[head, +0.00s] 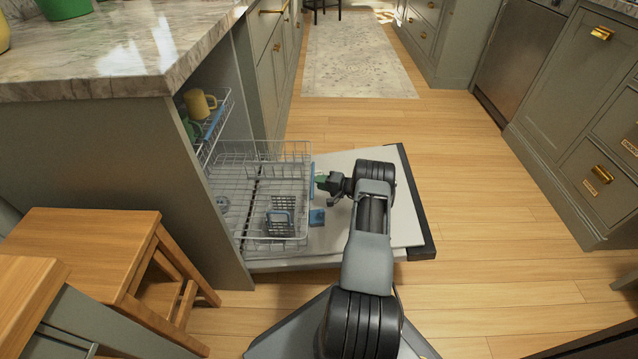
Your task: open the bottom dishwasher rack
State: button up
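The bottom dishwasher rack (262,160) is a wire basket. It stands partly out of the cabinet, over the lowered dishwasher door (395,226). A blue strip (312,181) runs along its right edge, and a small dark cutlery basket (280,217) sits inside it. My gripper (321,186) is at this right edge, beside the blue strip, pointing left. A green patch shows at its tip. The fingers are too small to tell whether they are open or shut or touch the rack. The rear of the rack is hidden inside the cabinet.
The upper rack (222,107) holds a yellow mug (199,104) and a green item. A small blue object (317,217) is by the bottom rack's right side. A wooden stool (85,240) stands at left. Wooden floor (480,190) is clear to the right.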

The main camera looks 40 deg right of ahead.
jog(key=shift+o, duration=1.1)
jog(key=shift+w+a, duration=0.2)
jog(key=shift+a, duration=0.25)
jog(key=p+v, duration=0.3)
jog(key=v, duration=1)
jog(key=shift+s+d+p, duration=0.2)
jog(key=shift+s+p, duration=0.15)
jog(key=shift+r, duration=0.2)
